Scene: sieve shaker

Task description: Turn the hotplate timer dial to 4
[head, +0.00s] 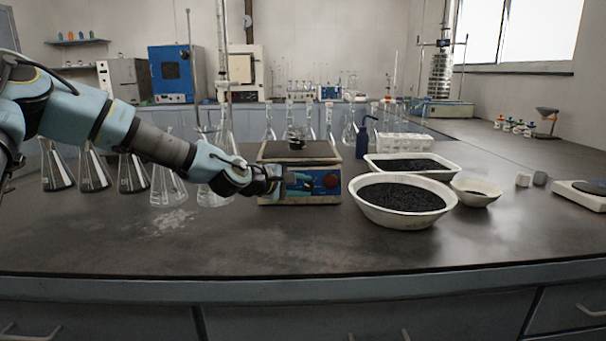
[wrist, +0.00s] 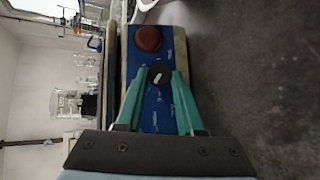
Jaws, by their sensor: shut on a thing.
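The hotplate (head: 298,152) stands on the bench in the head view, with a dark top and a blue front panel. In the wrist view the panel (wrist: 157,55) appears turned sideways. The timer dial (wrist: 158,75) is a small black knob with a white pointer mark. My gripper (wrist: 159,79) has its two green fingers on either side of the dial, shut on it. In the head view my gripper (head: 281,183) reaches the panel from the left and hides the dial. I cannot read any numbers around the dial. A larger red knob (wrist: 148,38) sits beside it.
A large white bowl of black grains (head: 402,199) stands close to the right of the hotplate, with a white tray (head: 451,172) behind it and a small bowl (head: 475,192). Several flasks (head: 166,187) stand near my arm. The bench front is clear.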

